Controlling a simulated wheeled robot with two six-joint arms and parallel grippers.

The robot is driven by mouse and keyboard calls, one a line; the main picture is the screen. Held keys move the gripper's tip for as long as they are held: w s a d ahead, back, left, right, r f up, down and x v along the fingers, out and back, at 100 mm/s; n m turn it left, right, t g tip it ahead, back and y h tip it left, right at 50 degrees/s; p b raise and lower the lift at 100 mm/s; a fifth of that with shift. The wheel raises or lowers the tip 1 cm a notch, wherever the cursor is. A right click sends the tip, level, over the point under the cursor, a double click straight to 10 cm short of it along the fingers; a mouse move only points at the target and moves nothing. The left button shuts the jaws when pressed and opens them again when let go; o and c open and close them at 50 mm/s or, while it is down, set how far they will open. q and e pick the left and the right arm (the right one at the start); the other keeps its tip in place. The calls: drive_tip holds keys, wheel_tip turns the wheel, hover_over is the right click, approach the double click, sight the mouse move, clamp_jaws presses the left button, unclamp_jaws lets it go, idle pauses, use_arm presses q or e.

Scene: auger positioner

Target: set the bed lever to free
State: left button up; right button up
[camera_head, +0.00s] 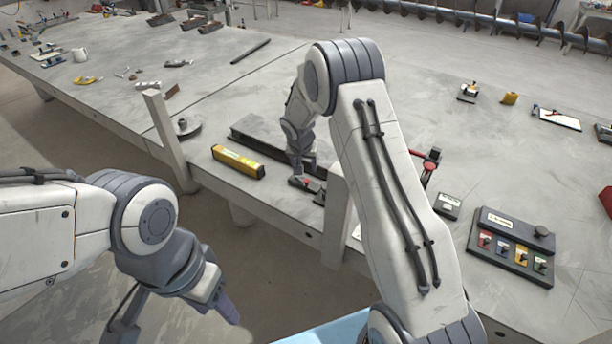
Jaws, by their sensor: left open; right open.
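A small dark box with a red knob (307,184) sits near the front edge of the grey table, right under my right gripper (306,172). I cannot tell whether this is the bed lever, nor its setting. My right gripper points down close to the red knob; whether it touches is too small to tell. Its jaws are open. A red lever-like part (426,165) stands further right, partly behind my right arm. My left gripper (218,300) hangs low at the left, in front of the table and away from everything on it, open and empty.
A yellow bar (238,161) lies left of my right gripper, with a long dark rail (275,150) behind it. Upright grey posts (166,135) stand at the table's front edge. A panel with several coloured switches (510,245) lies at the right.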

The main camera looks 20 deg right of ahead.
sight(306, 180)
drive_tip(key=p+x, duration=0.2)
drive_tip(key=x, duration=0.8)
drive_tip(key=shift+a+p, duration=0.1)
drive_tip(key=shift+p, duration=0.2)
clamp_jaws()
idle(1.0)
